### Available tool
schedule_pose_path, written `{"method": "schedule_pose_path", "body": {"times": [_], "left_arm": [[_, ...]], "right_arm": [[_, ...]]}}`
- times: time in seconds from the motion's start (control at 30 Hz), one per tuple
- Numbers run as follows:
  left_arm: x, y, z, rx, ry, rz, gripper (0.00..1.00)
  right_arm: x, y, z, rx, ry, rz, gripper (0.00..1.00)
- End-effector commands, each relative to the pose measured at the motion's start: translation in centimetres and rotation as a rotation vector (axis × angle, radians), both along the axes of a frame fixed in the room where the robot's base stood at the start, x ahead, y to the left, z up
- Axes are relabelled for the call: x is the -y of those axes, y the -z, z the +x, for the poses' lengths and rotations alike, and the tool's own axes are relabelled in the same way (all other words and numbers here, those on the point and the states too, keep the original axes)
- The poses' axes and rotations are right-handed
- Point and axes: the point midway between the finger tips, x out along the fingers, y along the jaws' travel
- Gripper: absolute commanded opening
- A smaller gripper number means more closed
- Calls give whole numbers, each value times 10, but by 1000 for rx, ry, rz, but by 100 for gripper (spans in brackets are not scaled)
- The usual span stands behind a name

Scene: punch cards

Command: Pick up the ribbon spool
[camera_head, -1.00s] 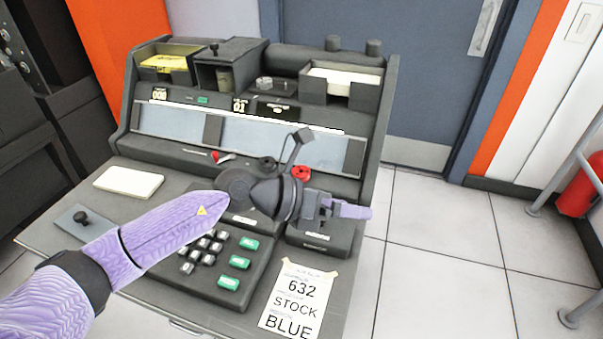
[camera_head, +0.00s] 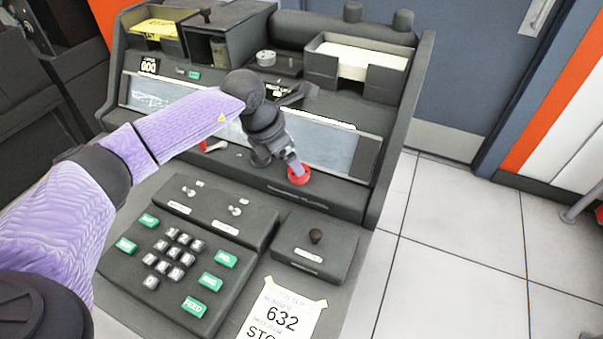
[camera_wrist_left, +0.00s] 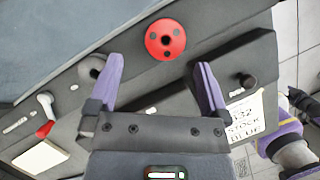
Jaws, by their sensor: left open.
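A round red spool (camera_head: 299,175) sits on the console ledge under the sloped panel. In the left wrist view the red spool (camera_wrist_left: 165,39) shows three dark holes and lies just ahead of the gap between my fingers. A dark grey spool (camera_wrist_left: 92,68) is close to the left-hand finger there; in the head view my gripper mostly hides it. My left gripper (camera_head: 291,163) points down over the red spool. In the left wrist view the left gripper (camera_wrist_left: 160,66) is open with nothing between its fingers. I cannot tell whether a finger touches either spool.
A keypad (camera_head: 175,256) and a knob box (camera_head: 315,248) stand on the desk in front. A red-handled lever (camera_head: 212,147) is left of the spools. The sloped panel (camera_head: 335,148) rises behind. A white-card tray (camera_head: 360,68) sits on top. Purple arm parts of mine show at the wrist view's lower right.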

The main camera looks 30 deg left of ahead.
Motion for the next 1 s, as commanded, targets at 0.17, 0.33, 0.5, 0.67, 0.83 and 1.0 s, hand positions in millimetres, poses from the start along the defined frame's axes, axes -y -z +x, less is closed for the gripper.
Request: {"method": "schedule_pose_path", "body": {"times": [0.17,0.33,0.5,0.67,0.83,1.0], "left_arm": [[12,37,6,-5,1,-3,100],[14,47,12,0,0,-1,100],[14,45,12,0,0,-1,87],[14,45,12,0,0,-1,53],[14,45,12,0,0,-1,17],[14,44,12,0,0,-1,8]], "right_arm": [[-3,20,-6,-19,6,3,59],[-10,26,-2,-17,12,12,59],[-10,25,5,-7,13,12,59],[-8,25,4,-8,12,9,59],[-5,24,2,-11,10,4,59],[-2,24,0,-14,7,0,59]]}}
